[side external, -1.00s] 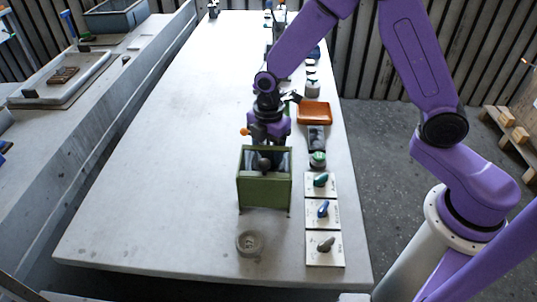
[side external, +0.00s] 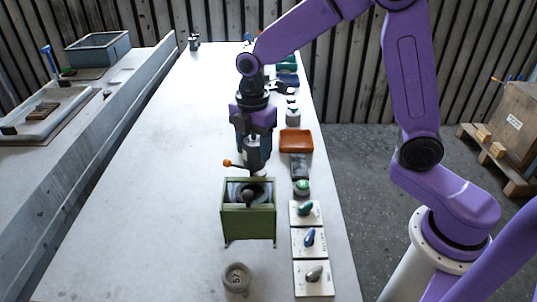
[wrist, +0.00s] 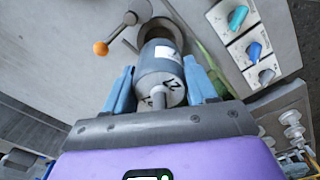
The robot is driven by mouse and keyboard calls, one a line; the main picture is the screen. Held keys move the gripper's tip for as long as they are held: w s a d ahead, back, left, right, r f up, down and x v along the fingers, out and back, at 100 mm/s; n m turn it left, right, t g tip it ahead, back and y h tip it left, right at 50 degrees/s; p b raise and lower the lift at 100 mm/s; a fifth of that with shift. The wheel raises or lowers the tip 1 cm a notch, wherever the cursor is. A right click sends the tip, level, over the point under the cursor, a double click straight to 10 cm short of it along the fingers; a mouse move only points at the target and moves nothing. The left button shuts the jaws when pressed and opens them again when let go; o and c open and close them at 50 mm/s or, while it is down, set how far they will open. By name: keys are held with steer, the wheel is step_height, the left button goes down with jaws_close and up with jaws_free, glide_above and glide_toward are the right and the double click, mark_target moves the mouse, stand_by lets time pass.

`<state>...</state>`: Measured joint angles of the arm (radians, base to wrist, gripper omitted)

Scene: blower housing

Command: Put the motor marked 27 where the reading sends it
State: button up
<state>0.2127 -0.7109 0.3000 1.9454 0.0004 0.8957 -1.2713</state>
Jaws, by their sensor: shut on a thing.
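My gripper (side external: 256,150) is shut on a grey cylindrical motor (wrist: 163,68). In the wrist view, the motor's near end has a short shaft and a mark that looks like 27, and a white label sits on its side. The motor also shows below my fingers in the side view (side external: 257,158). In the wrist view, a round opening (wrist: 128,40) lies beyond the motor's far end. Whether motor and housing touch is unclear.
Plates with green (side external: 305,209), blue (side external: 309,237) and grey (side external: 314,273) knobs line the right. A round grey part (side external: 236,278) lies in front. An orange tray (side external: 296,141) stands behind.

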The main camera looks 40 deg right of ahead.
steer(key=s+d+r, duration=0.2)
steer(key=s+d, duration=0.1)
steer(key=d, duration=0.8)
steer(key=s+d+r, duration=0.1)
steer(key=s+d, duration=0.2)
steer(key=d, duration=0.7)
steer(key=w+d+f, duration=0.1)
steer(key=w+f, duration=0.2)
steer(key=w, duration=0.1)
steer(key=w+d+f, duration=0.1)
steer(key=w+f, duration=0.2)
steer(key=w, duration=0.1)
steer(key=w+d+f, duration=0.1)
steer(key=w+f, duration=0.2)
steer(key=w, duration=0.2)
steer(key=shift+d+f, duration=0.1)
steer(key=shift+f, duration=1.85)
steer(key=shift+f, duration=0.1)
steer(key=o, duration=1.4)
steer(key=shift+f, duration=0.1)
steer(key=shift+o, duration=0.2)
